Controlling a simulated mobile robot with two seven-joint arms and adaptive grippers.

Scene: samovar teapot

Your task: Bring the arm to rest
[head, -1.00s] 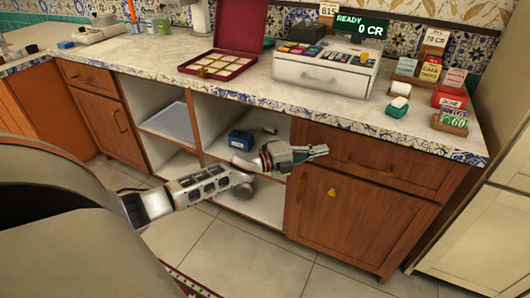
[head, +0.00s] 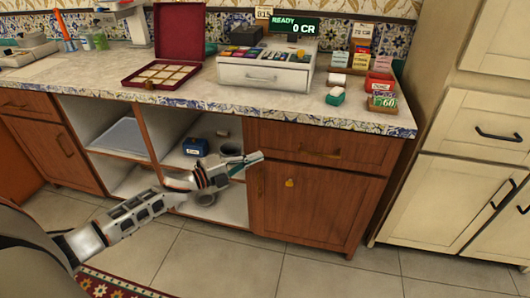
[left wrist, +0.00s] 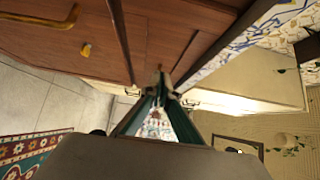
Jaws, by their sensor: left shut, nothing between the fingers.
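My left gripper (head: 252,159) is shut and empty. In the head view it is at the end of my left arm, which reaches in from the lower left. It is in front of the wooden counter cabinet, below the countertop edge and beside the open shelves. In the left wrist view the shut fingertips (left wrist: 165,92) point out over the cabinet front. My right gripper is not in view.
The counter (head: 195,98) carries a cash register (head: 265,75), an open red box (head: 165,72) and small card holders (head: 381,82). Open shelves below hold a blue box (head: 195,147). A cream cabinet (head: 460,150) stands at right. Floor tiles (head: 300,260) in front are clear.

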